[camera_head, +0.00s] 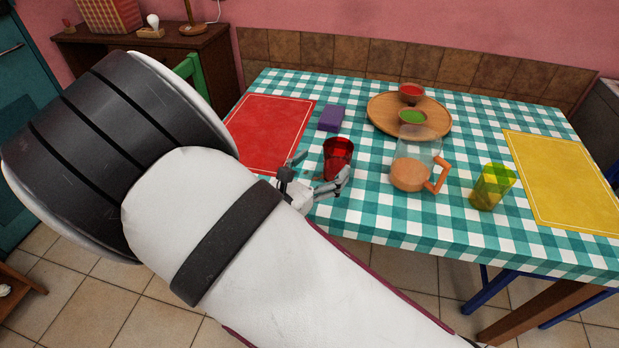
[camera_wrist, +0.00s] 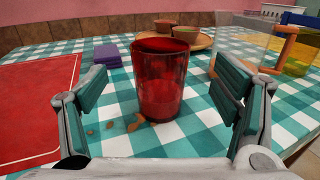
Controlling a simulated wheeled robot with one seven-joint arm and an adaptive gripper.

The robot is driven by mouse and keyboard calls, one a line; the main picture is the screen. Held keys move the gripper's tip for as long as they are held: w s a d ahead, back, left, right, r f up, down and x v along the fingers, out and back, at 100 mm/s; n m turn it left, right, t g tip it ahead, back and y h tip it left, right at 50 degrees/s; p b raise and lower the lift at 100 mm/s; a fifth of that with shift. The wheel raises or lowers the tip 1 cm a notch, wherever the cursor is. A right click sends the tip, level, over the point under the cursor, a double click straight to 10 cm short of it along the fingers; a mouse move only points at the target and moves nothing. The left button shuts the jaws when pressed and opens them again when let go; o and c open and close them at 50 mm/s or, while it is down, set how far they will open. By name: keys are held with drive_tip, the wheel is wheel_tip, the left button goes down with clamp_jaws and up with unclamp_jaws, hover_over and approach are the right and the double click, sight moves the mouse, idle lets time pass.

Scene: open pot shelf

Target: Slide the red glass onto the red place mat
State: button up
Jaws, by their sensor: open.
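The red glass (camera_head: 337,158) stands upright on the checked tablecloth, right of the red place mat (camera_head: 268,128). In the wrist view the red glass (camera_wrist: 160,82) is between and ahead of my two fingers, with a gap on each side. My gripper (camera_head: 318,178) is open at the near side of the glass; it also shows in the wrist view (camera_wrist: 160,105). The red place mat (camera_wrist: 38,110) lies at the left in the wrist view. My arm hides part of the mat's near edge in the head view.
A pitcher with an orange handle (camera_head: 414,165) stands right of the glass. Beyond are a yellow-green glass (camera_head: 492,186), a yellow mat (camera_head: 570,180) and a round wooden tray (camera_head: 381,107) with bowls. Brownish bits (camera_wrist: 135,122) lie before the glass.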

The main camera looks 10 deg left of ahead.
sight(345, 143)
drive_tip(key=x, duration=0.7)
drive_tip(key=shift+b, duration=0.3)
drive_tip(key=shift+s, duration=0.1)
drive_tip(key=c, duration=1.5)
drive_tip(key=shift+w+a+b, duration=0.15)
drive_tip(key=shift+a+b, duration=0.15)
drive_tip(key=shift+a, duration=1.45)
drive_tip(key=shift+w+a+b, duration=0.15)
drive_tip(key=shift+a+b, duration=0.2)
drive_tip(key=shift+a, duration=1.45)
drive_tip(key=shift+w+a+b, duration=0.15)
drive_tip(key=shift+a+b, duration=0.15)
drive_tip(key=shift+a, duration=1.45)
drive_tip(key=shift+w+a+b, duration=0.2)
drive_tip(key=shift+a+b, duration=0.85)
drive_tip(key=shift+a, duration=1.55)
drive_tip(key=shift+w+a+b, duration=0.2)
drive_tip(key=shift+a+b, duration=0.85)
drive_tip(key=shift+a, duration=1.55)
drive_tip(key=o, duration=1.5)
